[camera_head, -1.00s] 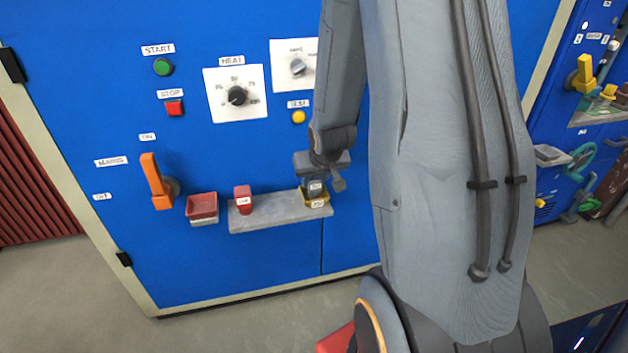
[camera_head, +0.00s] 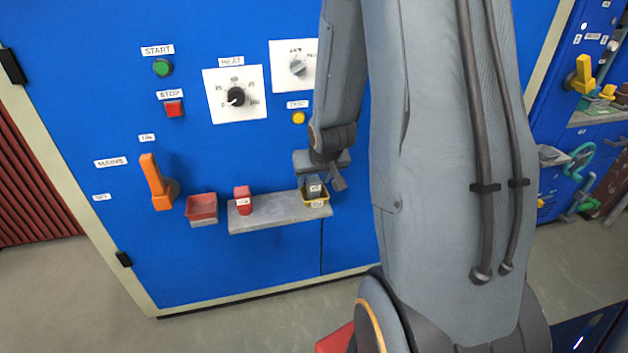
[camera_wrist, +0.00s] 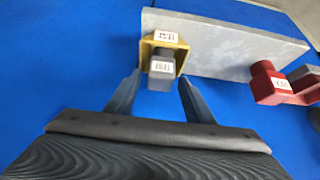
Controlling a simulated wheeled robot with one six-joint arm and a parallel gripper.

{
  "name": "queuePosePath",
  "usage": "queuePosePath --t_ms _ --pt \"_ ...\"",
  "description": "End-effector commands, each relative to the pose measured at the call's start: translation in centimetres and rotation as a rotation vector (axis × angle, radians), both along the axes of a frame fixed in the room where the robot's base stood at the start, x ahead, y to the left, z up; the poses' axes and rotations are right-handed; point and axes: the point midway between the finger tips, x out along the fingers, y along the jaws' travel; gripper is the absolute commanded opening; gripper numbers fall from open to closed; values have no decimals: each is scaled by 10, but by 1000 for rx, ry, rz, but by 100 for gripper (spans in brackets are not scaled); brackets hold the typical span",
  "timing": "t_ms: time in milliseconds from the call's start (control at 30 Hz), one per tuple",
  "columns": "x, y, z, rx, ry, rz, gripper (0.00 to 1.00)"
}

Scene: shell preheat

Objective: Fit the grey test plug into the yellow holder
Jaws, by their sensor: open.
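The yellow holder (camera_head: 325,199) is at the right end of the grey shelf on the blue panel. The grey test plug (camera_head: 314,187) is at the holder, with its labelled end sticking out. In the wrist view, the plug (camera_wrist: 160,76) lines up with the yellow holder (camera_wrist: 165,44), which surrounds its far end. How deep it sits is hidden. My gripper (camera_wrist: 159,79) is open, with one finger on each side of the plug and a gap to each. In the head view, my gripper (camera_head: 325,170) is just above the plug.
A red block (camera_head: 243,200) stands on the left part of the grey shelf (camera_head: 270,220). A red tray (camera_head: 202,207) and an orange lever (camera_head: 155,183) are further left. Dials and buttons are on the panel above. The shelf middle is clear.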

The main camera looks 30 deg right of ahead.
Motion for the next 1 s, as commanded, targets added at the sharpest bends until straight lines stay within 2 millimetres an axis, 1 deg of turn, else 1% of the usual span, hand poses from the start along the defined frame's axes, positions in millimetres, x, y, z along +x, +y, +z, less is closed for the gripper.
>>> queuePosePath --t_ms 33,400,500,600,767,867,967,1000 --pt "-4 1 9 -1 -3 0 48" --pt "-42 12 70 -2 -3 0 48" --pt "-50 14 82 -1 -2 0 48" --pt "-55 15 90 -1 -2 0 48" --pt "-65 20 96 -2 24 0 48" --pt "-85 30 101 0 103 2 48" --pt "-118 48 108 15 225 10 48" --pt "-132 57 111 26 276 17 48"
